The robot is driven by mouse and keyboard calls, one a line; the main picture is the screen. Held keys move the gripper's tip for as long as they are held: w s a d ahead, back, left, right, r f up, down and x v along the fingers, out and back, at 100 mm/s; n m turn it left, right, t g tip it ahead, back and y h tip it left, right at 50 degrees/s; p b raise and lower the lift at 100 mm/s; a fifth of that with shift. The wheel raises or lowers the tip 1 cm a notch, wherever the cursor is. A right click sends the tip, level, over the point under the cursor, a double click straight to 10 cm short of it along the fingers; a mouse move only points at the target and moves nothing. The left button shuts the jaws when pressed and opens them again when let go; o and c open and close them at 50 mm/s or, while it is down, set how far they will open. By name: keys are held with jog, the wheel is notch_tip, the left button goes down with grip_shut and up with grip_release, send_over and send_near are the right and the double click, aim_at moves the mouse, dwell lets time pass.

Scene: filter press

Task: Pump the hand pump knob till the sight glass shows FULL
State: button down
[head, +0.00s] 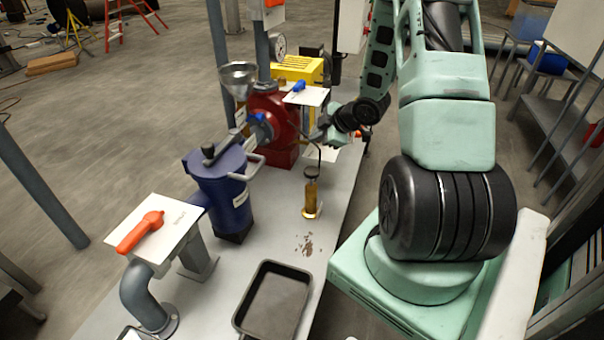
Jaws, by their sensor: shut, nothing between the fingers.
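A small brass cylinder (311,197) with a dark knob-like top (311,172) stands on the grey bench; I take it for the hand pump, but cannot be sure. Its round brass foot rests on the bench top. My gripper (319,136) is shut and empty, above and slightly behind this cylinder, beside the red machine (272,122). It appears apart from the dark knob, with a thin dark line between them. The fingertips are small and partly lost against the background. I cannot make out a sight glass or any FULL mark.
A blue vessel (223,195) with a lever stands left of the cylinder. An orange-handled valve (141,232) is nearer. A metal funnel (238,76) and yellow box (298,68) stand behind.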

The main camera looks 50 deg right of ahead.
aim_at(315, 172)
jog(key=shift+f, duration=0.15)
notch_tip(315, 172, down, 9)
jog(key=b, duration=0.7)
jog(key=shift+r+b, duration=0.2)
jog(key=shift+b, duration=0.2)
jog(key=shift+f, duration=0.1)
dwell(1.5)
jog(key=shift+f+b, duration=0.3)
